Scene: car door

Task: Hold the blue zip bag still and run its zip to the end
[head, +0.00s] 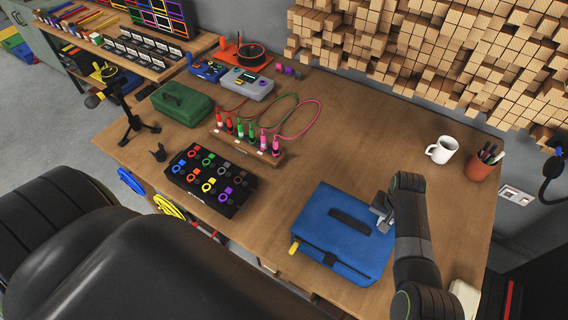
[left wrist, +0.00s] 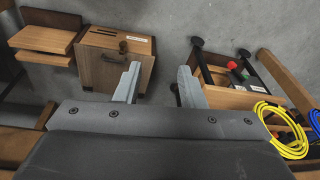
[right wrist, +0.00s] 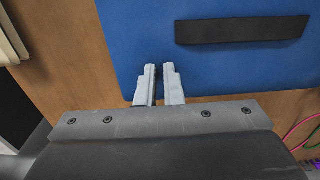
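The blue zip bag (head: 327,218) lies flat on the workbench at the front right. It has a black strip across its top, a dark zip line near its front edge, and a yellow pull (head: 294,247) at the left end of that line. My right gripper (head: 381,216) is at the bag's right edge. In the right wrist view its fingers (right wrist: 160,72) are nearly together at the edge of the bag (right wrist: 130,40), with a thin dark gap between them. My left gripper (left wrist: 155,85) is open and empty above the floor, away from the bag.
A black tray of coloured rings (head: 211,180) and a rack of coloured plugs (head: 247,148) stand left of the bag. A white mug (head: 442,149) and a pen pot (head: 482,165) are behind it on the right. The bench right behind the bag is clear.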

